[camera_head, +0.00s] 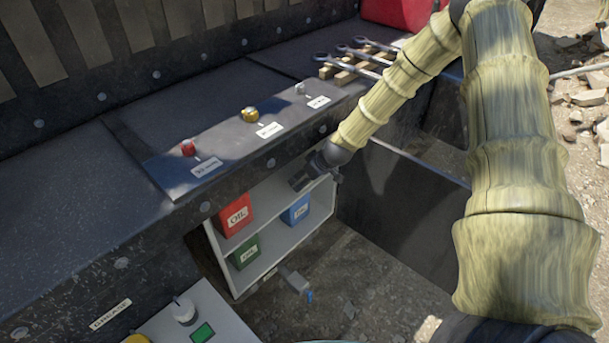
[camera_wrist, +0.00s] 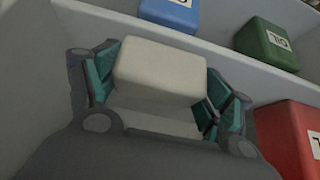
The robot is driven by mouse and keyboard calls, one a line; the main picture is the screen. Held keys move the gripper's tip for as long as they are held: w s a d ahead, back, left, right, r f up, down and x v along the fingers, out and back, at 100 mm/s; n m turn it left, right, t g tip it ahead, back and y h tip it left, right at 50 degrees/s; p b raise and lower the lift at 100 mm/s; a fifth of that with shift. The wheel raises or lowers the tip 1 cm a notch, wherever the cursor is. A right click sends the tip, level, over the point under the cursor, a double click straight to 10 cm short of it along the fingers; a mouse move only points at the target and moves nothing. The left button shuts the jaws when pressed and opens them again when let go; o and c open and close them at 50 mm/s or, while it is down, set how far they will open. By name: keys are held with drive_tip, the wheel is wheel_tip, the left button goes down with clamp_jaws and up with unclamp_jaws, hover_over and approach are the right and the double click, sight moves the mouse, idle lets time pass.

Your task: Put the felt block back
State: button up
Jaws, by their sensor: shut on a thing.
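My gripper (camera_head: 313,176) reaches into the upper level of the white shelf unit (camera_head: 322,222), at its right end. In the wrist view my gripper (camera_wrist: 158,90) is shut on a pale, off-white block (camera_wrist: 160,70), which I take for the felt block. Teal pads press on its two sides. The block's top and one long side show; I cannot tell whether it touches the shelf. In the head view the block cannot be made out.
A green box (camera_head: 245,252) and a blue box (camera_head: 296,210) are on the lower level. A dark ledge (camera_head: 235,145) with several small knobs overhangs the unit. Wrenches (camera_head: 352,62) lie on it near my arm.

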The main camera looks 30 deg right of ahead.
drive_tip(key=shift+w+a+r+p, duration=0.1)
drive_tip(key=shift+w+a+p, duration=0.05)
drive_tip(key=shift+w+p, duration=0.2)
drive_tip(key=shift+f, duration=0.3)
drive_tip(key=o, duration=1)
drive_tip(key=shift+o, duration=0.2)
drive_tip(key=shift+r, duration=0.2)
